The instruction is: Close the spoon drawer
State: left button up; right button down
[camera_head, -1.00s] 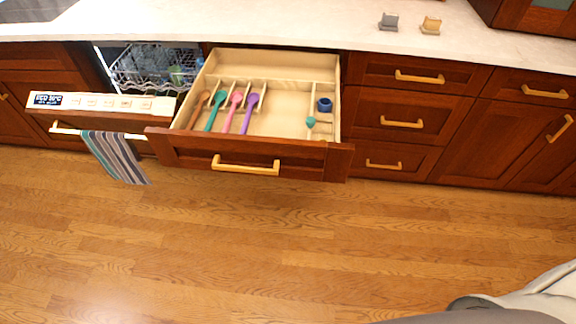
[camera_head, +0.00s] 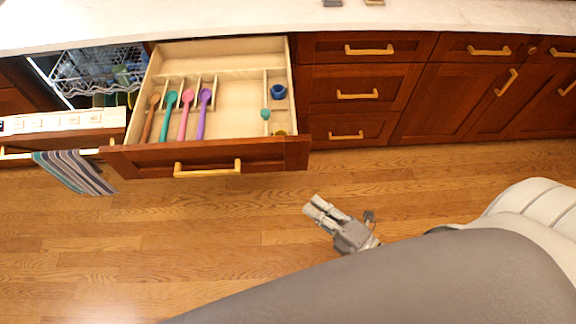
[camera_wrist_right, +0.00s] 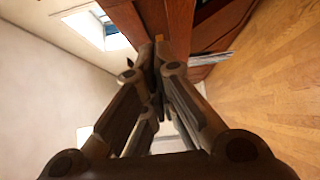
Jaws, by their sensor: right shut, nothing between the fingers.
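The spoon drawer (camera_head: 208,157) is pulled far out from the counter front, with a gold bar handle (camera_head: 207,169) on its dark red wood face. Inside lie a brown spoon (camera_head: 150,117), a teal spoon (camera_head: 168,114), a pink spoon (camera_head: 185,114) and a purple spoon (camera_head: 203,113), side by side in dividers. My right gripper (camera_head: 314,206) is shut and empty, over the floor in front and to the right of the drawer, apart from it. In the right wrist view its fingers (camera_wrist_right: 156,60) are together. My left gripper is not in view.
The dishwasher door (camera_head: 62,121) at left is partly open, with a striped towel (camera_head: 75,172) on its handle and a rack (camera_head: 97,70) behind. A blue item (camera_head: 279,91) sits in the drawer's right compartment. Closed drawers (camera_head: 360,88) stand to the right. The floor (camera_head: 200,240) in front is clear.

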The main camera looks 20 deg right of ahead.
jog(key=p, duration=0.2)
send_near(272, 161)
jog(key=a, duration=0.4)
pick_arm(q)
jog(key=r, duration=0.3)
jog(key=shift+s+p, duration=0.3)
jog(key=shift+p, duration=0.1)
pick_arm(e)
jog(key=w, duration=0.1)
jog(key=w+d, duration=0.1)
jog(key=w, duration=0.2)
jog(key=shift+d, duration=0.4)
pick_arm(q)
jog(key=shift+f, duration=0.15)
pick_arm(e)
jog(key=shift+w, duration=0.15)
